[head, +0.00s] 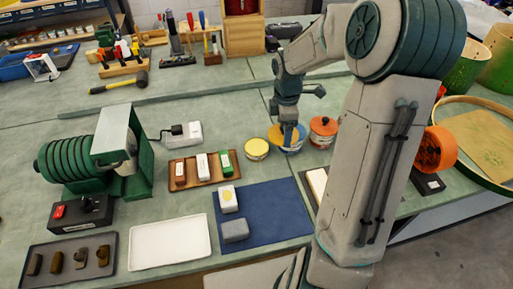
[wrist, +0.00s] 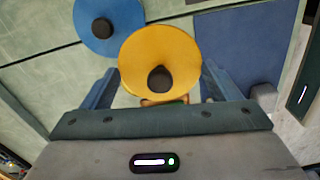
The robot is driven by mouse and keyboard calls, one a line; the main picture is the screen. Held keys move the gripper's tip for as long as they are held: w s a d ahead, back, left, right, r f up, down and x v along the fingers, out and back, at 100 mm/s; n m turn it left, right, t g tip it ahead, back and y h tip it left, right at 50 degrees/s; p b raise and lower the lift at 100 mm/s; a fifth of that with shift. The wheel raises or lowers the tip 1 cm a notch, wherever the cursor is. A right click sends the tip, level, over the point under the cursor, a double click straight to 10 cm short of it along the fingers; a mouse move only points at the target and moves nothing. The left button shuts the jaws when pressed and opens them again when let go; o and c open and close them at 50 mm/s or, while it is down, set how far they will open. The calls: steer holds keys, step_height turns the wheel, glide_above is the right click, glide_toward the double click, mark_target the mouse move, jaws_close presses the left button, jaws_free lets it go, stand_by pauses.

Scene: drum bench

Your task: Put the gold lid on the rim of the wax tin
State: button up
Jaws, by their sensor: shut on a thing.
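The gold lid (wrist: 140,52) is a round yellow disc with a black knob. It sits between the two fingers of my gripper (wrist: 160,72) in the wrist view, and my gripper is shut on it. In the head view my gripper (head: 290,138) is low over the bench, just right of the wax tin (head: 256,150), a short round pale tin with a yellow top. The lid is apart from the tin to its right; its height over the bench is hard to judge. The tin is not clearly visible in the wrist view.
A blue lid with a black knob (wrist: 86,30) lies close by at upper left in the wrist view. An orange-red tin (head: 323,128) stands right of my gripper. A brown tray with blocks (head: 191,183) is left of the wax tin; a blue mat (head: 275,205) lies in front.

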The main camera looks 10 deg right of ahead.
steer(key=n, duration=0.2)
steer(key=s+d+r+n, duration=0.1)
steer(key=n, duration=0.1)
steer(key=s+n+b, duration=0.1)
steer(key=n, duration=0.1)
steer(key=shift+d+r, duration=0.2)
steer(key=shift+d, duration=0.15)
steer(key=p, duration=0.2)
glide_above(257, 146)
step_height(257, 146, down, 7)
steer(key=shift+s+a+r, duration=0.1)
steer(key=shift+f, duration=2.05)
steer(key=shift+f, duration=0.1)
steer(key=o, duration=0.9)
steer(key=shift+c, duration=0.2)
